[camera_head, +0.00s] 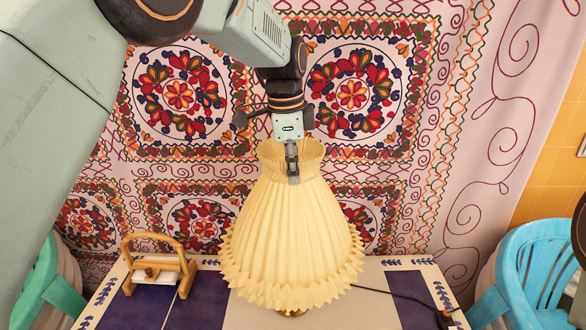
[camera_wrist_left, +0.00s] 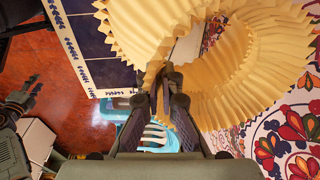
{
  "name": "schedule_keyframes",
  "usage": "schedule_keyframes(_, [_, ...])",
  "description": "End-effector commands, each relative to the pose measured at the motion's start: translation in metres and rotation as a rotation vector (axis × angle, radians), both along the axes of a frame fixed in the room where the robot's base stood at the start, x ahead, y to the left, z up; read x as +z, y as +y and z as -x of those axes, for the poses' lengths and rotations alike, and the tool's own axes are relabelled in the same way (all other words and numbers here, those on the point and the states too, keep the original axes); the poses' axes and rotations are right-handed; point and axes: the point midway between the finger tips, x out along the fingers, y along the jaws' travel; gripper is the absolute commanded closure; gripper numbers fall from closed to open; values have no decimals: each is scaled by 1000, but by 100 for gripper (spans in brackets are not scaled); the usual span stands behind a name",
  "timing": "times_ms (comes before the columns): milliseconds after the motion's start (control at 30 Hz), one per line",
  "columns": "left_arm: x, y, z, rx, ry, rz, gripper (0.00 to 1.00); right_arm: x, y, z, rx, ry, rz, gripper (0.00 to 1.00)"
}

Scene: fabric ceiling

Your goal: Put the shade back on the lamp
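The pleated cream shade (camera_head: 292,240) is upright above the table, with its narrow open top upward and its zigzag hem below. My left gripper (camera_head: 292,172) comes down from above and is shut on the shade's top rim. In the left wrist view, the fingertips (camera_wrist_left: 168,74) pinch the pleated edge of the shade (camera_wrist_left: 265,70). A small brass-coloured piece of the lamp (camera_head: 290,313) shows under the hem; the shade hides the rest. I cannot tell whether the shade rests on the lamp. My right gripper (camera_wrist_left: 24,98) seems to show, dark and small, in the left wrist view; its opening is unclear.
The table (camera_head: 355,312) has a white and dark blue tiled top. A wooden-handled holder (camera_head: 160,268) stands at its left. A black cord (camera_head: 400,297) with a switch runs right. Blue plastic chairs (camera_head: 530,270) flank it. A patterned fabric (camera_head: 390,95) hangs close behind.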

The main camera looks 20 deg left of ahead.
Motion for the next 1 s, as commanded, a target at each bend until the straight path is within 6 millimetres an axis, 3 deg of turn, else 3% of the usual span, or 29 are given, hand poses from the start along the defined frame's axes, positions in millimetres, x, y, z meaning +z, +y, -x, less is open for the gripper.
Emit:
schedule_keyframes(333, [1,0,0,0,-1,0,68,0,0,0,0,0,0,60])
schedule_keyframes(667, [2,0,0,0,1,0,68,0,0,0,0,0,0,60])
schedule_keyframes(767, [13,1,1,0,-2,0,68,0,0,0,0,0,0,60])
schedule_keyframes(1000, [60,4,6,0,-5,0,68,0,0,0,0,0,0,60])
